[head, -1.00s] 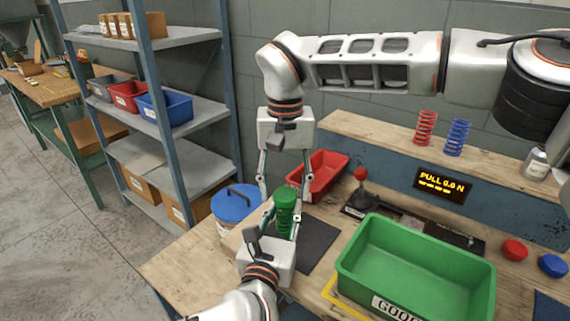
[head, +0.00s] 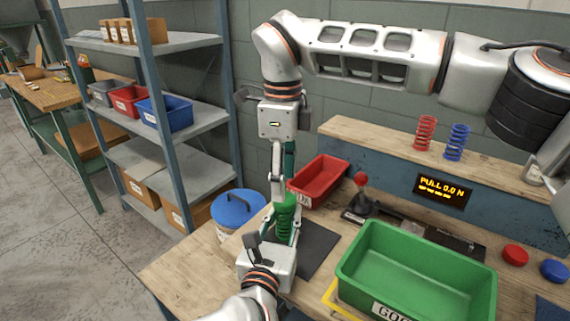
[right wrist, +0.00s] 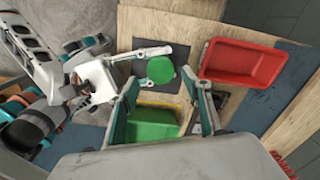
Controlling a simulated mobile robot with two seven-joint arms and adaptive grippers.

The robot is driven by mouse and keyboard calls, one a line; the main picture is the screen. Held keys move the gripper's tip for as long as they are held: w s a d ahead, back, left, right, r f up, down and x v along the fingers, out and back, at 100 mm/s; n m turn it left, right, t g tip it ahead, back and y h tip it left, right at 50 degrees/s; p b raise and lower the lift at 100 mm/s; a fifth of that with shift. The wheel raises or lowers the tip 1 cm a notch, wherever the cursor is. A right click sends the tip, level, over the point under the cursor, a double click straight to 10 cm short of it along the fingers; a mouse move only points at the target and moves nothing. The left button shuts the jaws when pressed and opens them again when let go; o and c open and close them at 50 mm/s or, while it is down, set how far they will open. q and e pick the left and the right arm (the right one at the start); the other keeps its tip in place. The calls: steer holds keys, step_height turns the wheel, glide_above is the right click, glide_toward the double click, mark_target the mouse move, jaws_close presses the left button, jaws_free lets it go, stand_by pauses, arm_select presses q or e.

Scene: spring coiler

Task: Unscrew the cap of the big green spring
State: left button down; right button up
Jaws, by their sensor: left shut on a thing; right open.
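The big green spring (head: 283,221) stands upright over a dark mat, its round green cap (head: 286,198) on top. My left gripper (head: 284,237) is shut on the spring, with its fingers around it below the cap. My right gripper (head: 283,190) points down from above at the cap, open. In the right wrist view the cap (right wrist: 160,70) lies between and just beyond the two spread fingertips (right wrist: 158,80). One finger partly hides the cap in the head view, so contact cannot be told.
A green bin (head: 350,262) stands in front right, a red bin (head: 333,184) behind, and a blue-lidded bucket (head: 237,207) at left. A red-knobbed lever (head: 361,190) is to the right. Red (head: 424,133) and blue (head: 457,140) springs stand on the back ledge.

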mark_target(285, 203)
steer(key=m, duration=0.3)
steer(key=r+m, duration=0.1)
steer(key=m, duration=0.1)
steer(key=shift+m, duration=0.4)
steer(key=m, duration=0.3)
steer(key=shift+r+m, duration=0.3)
steer(key=m, duration=0.2)
steer(key=r+m, duration=0.1)
steer(key=m, duration=0.5)
steer(key=shift+d+r, duration=0.1)
steer(key=shift+f, duration=3.9)
